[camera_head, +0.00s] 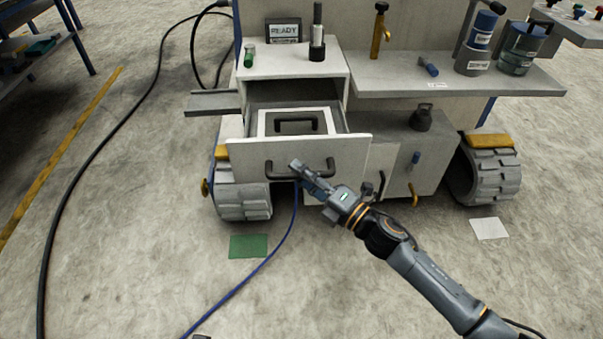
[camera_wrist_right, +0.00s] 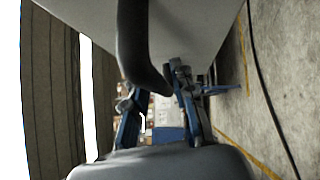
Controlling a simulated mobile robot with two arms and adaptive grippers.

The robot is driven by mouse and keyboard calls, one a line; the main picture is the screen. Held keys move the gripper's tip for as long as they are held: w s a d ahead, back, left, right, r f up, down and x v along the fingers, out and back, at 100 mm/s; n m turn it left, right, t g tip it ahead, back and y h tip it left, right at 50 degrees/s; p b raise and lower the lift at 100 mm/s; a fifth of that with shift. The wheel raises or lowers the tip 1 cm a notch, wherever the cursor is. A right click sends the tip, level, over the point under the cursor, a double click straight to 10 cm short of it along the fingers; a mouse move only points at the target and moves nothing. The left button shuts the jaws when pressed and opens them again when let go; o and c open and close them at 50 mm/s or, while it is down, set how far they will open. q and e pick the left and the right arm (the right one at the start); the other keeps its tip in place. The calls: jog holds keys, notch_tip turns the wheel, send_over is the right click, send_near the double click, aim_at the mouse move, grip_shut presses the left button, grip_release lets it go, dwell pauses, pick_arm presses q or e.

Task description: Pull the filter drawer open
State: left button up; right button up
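The filter drawer (camera_head: 348,152) stands pulled out of the white cabinet on the vehicle. Its pale front carries a dark bar handle (camera_head: 273,168), and a white framed insert with a dark handle of its own (camera_head: 268,124) shows inside.
A green tube (camera_head: 249,56) and a READY display (camera_head: 283,31) stand on the cabinet top. A blue cable (camera_head: 262,266) runs over the floor below the drawer. The floor in front is mostly clear.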

jog(key=shift+o, duration=0.3)
jog(key=v, duration=1.2)
